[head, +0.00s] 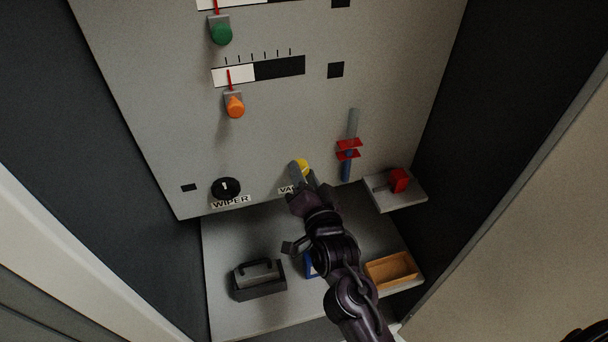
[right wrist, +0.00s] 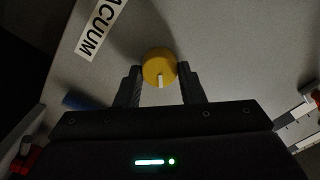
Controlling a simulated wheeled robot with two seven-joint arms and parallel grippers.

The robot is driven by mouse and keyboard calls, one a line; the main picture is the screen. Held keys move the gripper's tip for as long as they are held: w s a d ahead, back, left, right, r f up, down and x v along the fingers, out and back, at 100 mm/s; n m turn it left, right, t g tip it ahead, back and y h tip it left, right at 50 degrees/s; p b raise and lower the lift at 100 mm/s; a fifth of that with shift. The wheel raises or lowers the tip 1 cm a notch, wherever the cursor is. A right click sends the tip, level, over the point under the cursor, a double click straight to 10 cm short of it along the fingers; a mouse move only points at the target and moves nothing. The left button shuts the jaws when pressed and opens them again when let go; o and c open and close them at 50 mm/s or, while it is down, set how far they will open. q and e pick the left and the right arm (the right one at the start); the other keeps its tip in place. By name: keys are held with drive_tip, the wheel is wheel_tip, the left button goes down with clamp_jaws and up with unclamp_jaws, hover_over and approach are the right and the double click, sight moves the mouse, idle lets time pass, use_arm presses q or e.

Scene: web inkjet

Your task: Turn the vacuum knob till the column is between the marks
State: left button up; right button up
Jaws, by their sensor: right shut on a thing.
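The yellow vacuum knob (head: 300,166) sits low on the grey panel, beside its partly hidden label. My right gripper (head: 303,179) is shut on it. In the right wrist view the knob (right wrist: 158,66) is between the two fingers (right wrist: 160,82), its white pointer line towards the gripper. The column gauge (head: 353,122) stands to the right of the knob, a slim upright tube with two red marks (head: 348,143). Blue fills the tube below the lower mark, and some blue shows between the marks; above is grey.
A black wiper knob (head: 226,187) is to the left. Orange (head: 235,106) and green (head: 221,34) knobs are above. A red part (head: 398,180) is on a right ledge. Below are a dark caddy (head: 258,280), an orange tray (head: 391,270) and a partly hidden blue thing (head: 311,266).

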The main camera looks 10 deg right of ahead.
drive_tip(key=shift+r, duration=0.1)
drive_tip(key=o, duration=1)
drive_tip(key=shift+c, duration=0.2)
drive_tip(key=shift+s, duration=0.1)
drive_tip(key=shift+s+f, duration=0.2)
drive_tip(key=shift+s, duration=0.1)
drive_tip(key=s+b, duration=0.2)
drive_tip(key=s, duration=0.5)
drive_tip(key=shift+d+r, duration=0.15)
drive_tip(key=shift+d, duration=0.2)
